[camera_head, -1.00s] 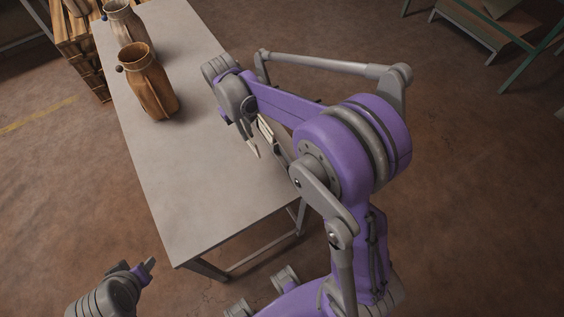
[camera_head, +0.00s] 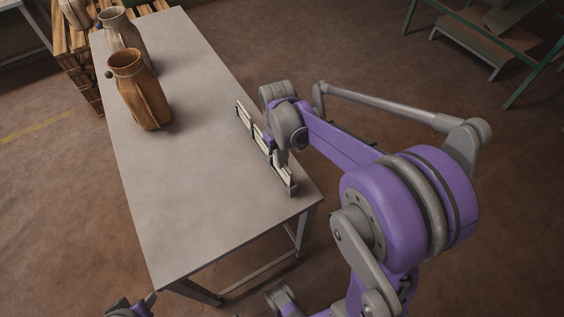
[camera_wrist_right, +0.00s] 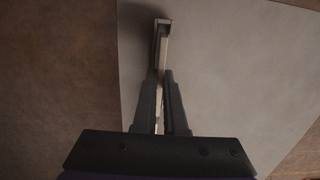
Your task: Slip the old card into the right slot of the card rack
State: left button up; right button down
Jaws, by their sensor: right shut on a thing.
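The card rack (camera_head: 291,188) is a narrow dark holder along the table's right edge, with pale cards or panels showing in a row. My right gripper (camera_head: 279,160) is down at the rack, partly covering its middle. In the right wrist view, the right gripper (camera_wrist_right: 162,100) is shut on a thin pale strip seen edge-on, which I take for the old card (camera_wrist_right: 160,112). The rack's end (camera_wrist_right: 162,28) lies beyond the fingertips, in line with them. I cannot tell how deep the card sits in a slot. My left gripper (camera_head: 139,305) looks open and empty at the bottom edge, partly cut off.
The grey table (camera_head: 190,190) is clear in its middle and front. A brown jug (camera_head: 142,92) and a paler jug (camera_head: 121,35) stand at its far left. A wooden crate (camera_head: 78,70) is behind the table, and a green-framed rack (camera_head: 480,40) stands at the far right.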

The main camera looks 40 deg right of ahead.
jog(key=shift+f, duration=0.65)
jog(key=shift+f, duration=0.25)
jog(key=c, duration=1)
grip_release()
jog(key=shift+r, duration=0.1)
